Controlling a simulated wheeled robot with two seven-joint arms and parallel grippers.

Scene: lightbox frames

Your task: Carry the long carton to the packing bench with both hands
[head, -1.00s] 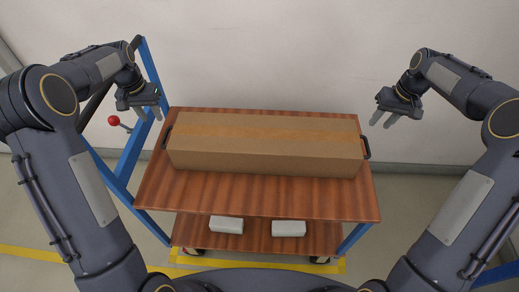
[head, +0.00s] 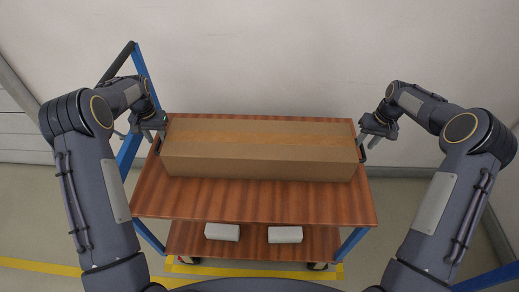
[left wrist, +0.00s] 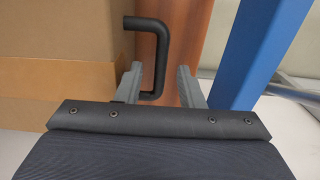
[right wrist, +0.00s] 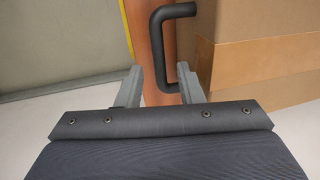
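The long brown carton (head: 260,150) lies on the wooden top of a blue-framed trolley (head: 250,202). It has a black handle at each end. My left gripper (head: 156,138) is at the carton's left end. In the left wrist view its fingers (left wrist: 160,85) are open, with the left handle (left wrist: 158,50) between them. My right gripper (head: 378,138) is at the right end. In the right wrist view its fingers (right wrist: 165,88) are open, with the right handle (right wrist: 158,55) between them. Neither gripper is closed on its handle. The packing bench is not clearly in view.
Two white packages (head: 222,232) and (head: 285,235) lie on the trolley's lower shelf (head: 252,245). A blue upright frame (head: 130,150) rises at the trolley's left. A pale wall (head: 270,60) stands close behind. Yellow floor tape (head: 40,265) runs in front.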

